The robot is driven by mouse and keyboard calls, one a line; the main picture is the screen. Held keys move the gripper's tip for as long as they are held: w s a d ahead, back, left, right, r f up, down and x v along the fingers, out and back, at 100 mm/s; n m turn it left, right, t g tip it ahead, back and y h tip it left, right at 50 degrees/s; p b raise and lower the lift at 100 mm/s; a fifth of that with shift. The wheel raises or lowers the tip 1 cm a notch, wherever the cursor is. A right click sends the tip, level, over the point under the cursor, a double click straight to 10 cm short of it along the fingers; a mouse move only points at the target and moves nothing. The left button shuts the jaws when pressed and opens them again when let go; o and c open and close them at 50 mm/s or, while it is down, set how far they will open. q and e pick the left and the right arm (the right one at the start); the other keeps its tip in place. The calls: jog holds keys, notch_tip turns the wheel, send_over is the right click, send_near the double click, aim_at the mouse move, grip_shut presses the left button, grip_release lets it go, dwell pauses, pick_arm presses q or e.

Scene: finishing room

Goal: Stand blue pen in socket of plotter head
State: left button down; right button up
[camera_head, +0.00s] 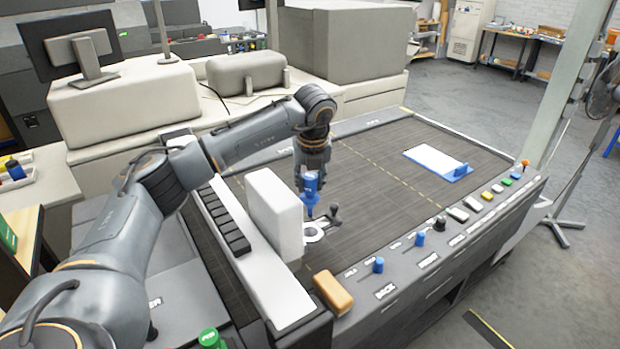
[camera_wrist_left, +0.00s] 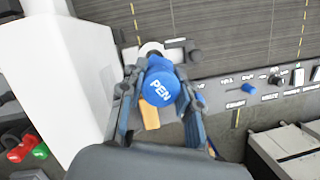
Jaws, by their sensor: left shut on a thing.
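The blue pen (camera_head: 311,187) is held roughly upright in my left gripper (camera_head: 312,178), its tip pointing down. In the left wrist view the round blue cap of the pen (camera_wrist_left: 160,86), marked PEN, sits between the fingers of my left gripper (camera_wrist_left: 160,95). The plotter head has a tall white housing (camera_head: 274,212) and a white ring-shaped socket (camera_head: 313,234) at its right foot. The pen tip is close to the far edge of the ring; I cannot tell whether it touches. Part of the socket (camera_wrist_left: 152,48) shows beyond the pen in the wrist view. My right gripper is out of view.
A dark lever (camera_head: 335,213) stands right beside the socket. A tan block (camera_head: 333,292) lies at the near edge, by the control panel (camera_head: 420,262) with its knobs. A white sheet with a blue piece (camera_head: 440,163) lies on the dark bed (camera_head: 385,150), which is otherwise clear.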

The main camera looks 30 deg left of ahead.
aim_at(310, 196)
pick_arm(q)
jog(key=shift+f+b, duration=0.65)
jog(key=shift+f, duration=0.75)
jog(key=shift+r, duration=0.1)
jog(key=shift+f+b, duration=0.3)
jog(key=shift+f, duration=0.05)
jog(key=shift+f+b, duration=0.8)
jog(key=shift+f, duration=0.3)
jog(key=shift+f, duration=0.15)
jog(key=shift+f+b, duration=0.55)
jog(key=shift+f, duration=0.05)
